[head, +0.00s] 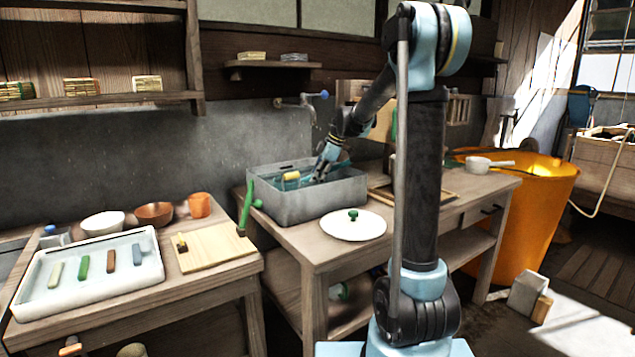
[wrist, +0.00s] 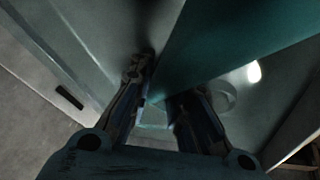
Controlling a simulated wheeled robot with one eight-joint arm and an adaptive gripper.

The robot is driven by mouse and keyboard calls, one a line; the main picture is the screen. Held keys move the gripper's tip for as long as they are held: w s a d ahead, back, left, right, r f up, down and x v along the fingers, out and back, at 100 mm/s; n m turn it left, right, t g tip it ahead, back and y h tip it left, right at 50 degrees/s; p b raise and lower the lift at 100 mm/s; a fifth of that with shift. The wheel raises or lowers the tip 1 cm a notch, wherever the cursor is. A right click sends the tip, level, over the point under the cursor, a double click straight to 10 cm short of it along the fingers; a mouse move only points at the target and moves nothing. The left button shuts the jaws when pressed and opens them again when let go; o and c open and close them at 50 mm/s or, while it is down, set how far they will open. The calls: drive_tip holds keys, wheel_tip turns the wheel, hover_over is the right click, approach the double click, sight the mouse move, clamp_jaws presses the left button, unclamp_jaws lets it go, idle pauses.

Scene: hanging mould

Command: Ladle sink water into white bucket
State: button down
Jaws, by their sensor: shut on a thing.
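The grey sink (head: 310,203) stands on the middle table with bluish water in it. My gripper (head: 322,172) reaches down into the sink from the right. In the wrist view, my gripper (wrist: 160,98) is shut on a long teal piece (wrist: 225,50), which runs from between the fingers to the upper right. It may be the ladle's handle; the rest of the ladle is not clear. A pale round shape (wrist: 222,96) shows beyond the right finger; I cannot tell what it is. I cannot make out a white bucket with certainty.
A yellow block (head: 291,176) is at the sink's left inside. A green stick (head: 246,205) leans at its left side. A tap (head: 305,103) is behind. A white dipper (head: 488,164) rests by the orange tub (head: 540,205) at right.

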drive_tip(key=shift+r, duration=0.1)
wheel_tip(320, 180, up, 14)
drive_tip(key=shift+f, duration=0.2)
idle(1.5)
idle(0.4)
